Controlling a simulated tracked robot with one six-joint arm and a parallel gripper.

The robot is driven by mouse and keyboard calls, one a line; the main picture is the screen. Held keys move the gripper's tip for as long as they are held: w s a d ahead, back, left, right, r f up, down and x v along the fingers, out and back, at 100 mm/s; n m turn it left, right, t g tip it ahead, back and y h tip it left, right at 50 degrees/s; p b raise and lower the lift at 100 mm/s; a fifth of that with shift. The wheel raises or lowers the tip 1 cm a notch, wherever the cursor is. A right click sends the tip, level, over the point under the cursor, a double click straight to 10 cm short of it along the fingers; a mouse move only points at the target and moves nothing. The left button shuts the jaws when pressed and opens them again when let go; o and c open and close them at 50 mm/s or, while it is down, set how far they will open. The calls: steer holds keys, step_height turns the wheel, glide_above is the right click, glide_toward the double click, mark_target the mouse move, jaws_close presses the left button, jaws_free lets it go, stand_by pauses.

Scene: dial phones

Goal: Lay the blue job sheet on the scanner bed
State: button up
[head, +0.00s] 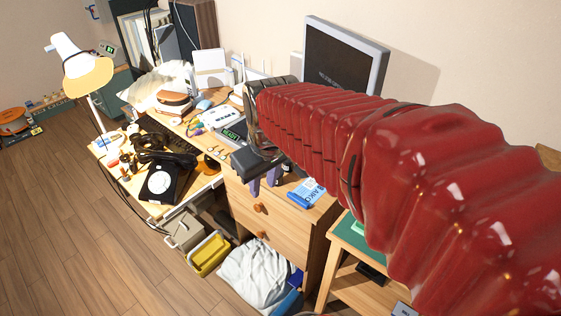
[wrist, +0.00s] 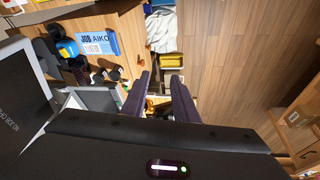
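The blue job sheet (head: 308,193), with white lettering, lies on the wooden desk top near its right front corner. In the wrist view the blue sheet (wrist: 97,43) shows at the upper left, printed "JOB AIKO". My gripper (head: 263,183) is above the desk's front edge, to the left of the sheet and apart from it. In the wrist view its two purple fingers (wrist: 163,90) stand apart with nothing held between them. A flat device with a lit "READY" display (head: 233,134) sits behind my gripper and may be the scanner; my arm and gripper hide part of it.
A monitor (head: 343,62) stands at the back. A black dial phone (head: 160,184) with coiled cable and a lamp (head: 80,68) are at the left. A yellow bin (head: 207,254) and a white bag (head: 255,275) are on the floor. A green-topped stand (head: 352,236) is at the right.

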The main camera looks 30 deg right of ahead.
steer(key=w+d+f+n+g, duration=0.1)
steer(key=w+d+f+g, duration=0.1)
steer(key=w+d+f, duration=0.7)
steer(key=n+g, duration=0.1)
steer(key=g, duration=0.1)
glide_above(298, 199)
step_height(298, 199, down, 8)
steer(key=r, duration=0.1)
steer(key=shift+w+d+f+y, duration=0.15)
steer(key=shift+f+y, duration=0.1)
steer(key=shift+y, duration=0.05)
steer(key=shift+f, duration=0.2)
steer(key=shift+f, duration=4.35)
steer(key=shift+c, duration=0.4)
steer(key=shift+f, duration=0.1)
jaws_close()
steer(key=shift+s, duration=0.2)
